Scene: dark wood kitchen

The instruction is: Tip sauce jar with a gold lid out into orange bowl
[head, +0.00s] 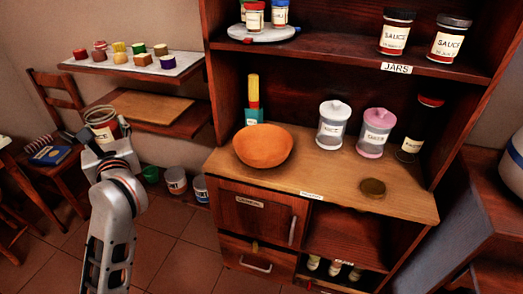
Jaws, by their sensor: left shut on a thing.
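The sauce jar (101,120) is at the left in the head view, upright or nearly so, with a pale label partly hidden by my gripper. My left gripper (104,146) is shut on it and holds it in the air, well left of the counter. The orange bowl (263,147) stands upright on the wooden counter, apart from the jar. A round gold lid (372,187) lies on the counter at the right, off the jar. My right gripper is not in view.
A white jar (332,125), a pink jar (375,133) and a dark bottle (418,128) stand right of the bowl. A green-and-yellow item (254,105) stands behind it. Sauce jars (396,32) stand on the shelf above. Buckets (174,180) stand on the floor left of the cabinet.

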